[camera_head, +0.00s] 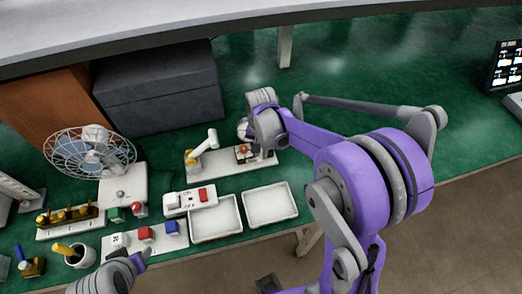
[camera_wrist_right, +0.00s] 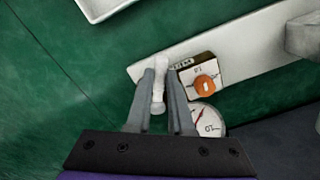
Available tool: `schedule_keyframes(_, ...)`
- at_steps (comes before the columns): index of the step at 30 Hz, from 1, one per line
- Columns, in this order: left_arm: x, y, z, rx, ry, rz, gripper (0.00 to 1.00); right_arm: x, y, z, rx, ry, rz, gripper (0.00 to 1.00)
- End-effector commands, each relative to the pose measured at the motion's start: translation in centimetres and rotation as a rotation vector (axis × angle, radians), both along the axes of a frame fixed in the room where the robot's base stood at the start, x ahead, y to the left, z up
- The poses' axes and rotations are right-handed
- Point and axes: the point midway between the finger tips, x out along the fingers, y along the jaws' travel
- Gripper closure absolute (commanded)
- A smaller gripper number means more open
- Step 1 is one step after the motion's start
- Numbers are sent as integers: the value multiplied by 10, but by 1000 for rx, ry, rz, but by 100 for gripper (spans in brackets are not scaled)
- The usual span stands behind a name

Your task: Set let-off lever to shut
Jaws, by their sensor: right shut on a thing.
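My right gripper (camera_wrist_right: 161,78) is shut on a short white lever (camera_wrist_right: 158,92), which I take for the let-off lever, near one end of a white base plate (camera_wrist_right: 252,48). Beside it on the plate are a small block with an orange knob (camera_wrist_right: 204,83) and a round white gauge (camera_wrist_right: 207,121). In the head view my right gripper (camera_head: 264,146) comes down at the right end of the base plate (camera_head: 228,164) and hides the lever. My left gripper (camera_head: 137,264) is at the lower left, apart from the pump; its jaws are unclear.
A white pump handle (camera_head: 206,143) leans up at the plate's left end. Two white trays (camera_head: 270,203) and a box with a red switch (camera_head: 178,203) lie in front. A fan (camera_head: 90,155) and dark grey box (camera_head: 160,88) stand left.

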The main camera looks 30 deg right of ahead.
Motion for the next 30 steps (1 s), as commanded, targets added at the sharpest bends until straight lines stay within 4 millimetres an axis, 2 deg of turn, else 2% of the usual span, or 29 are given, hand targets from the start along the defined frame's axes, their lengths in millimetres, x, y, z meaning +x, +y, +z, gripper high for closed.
schedule_keyframes(17, -1, 0, -2, 0, 2, 0, 50, -1, -2, 0, -1, -1, 38, 100)
schedule_keyframes(23, -3, 0, -8, 0, 5, 0, 50, -5, -7, -1, -1, 1, 145, 100)
schedule_keyframes(30, -6, 0, -18, 0, 11, 0, 50, -10, -16, -1, -1, 0, 353, 100)
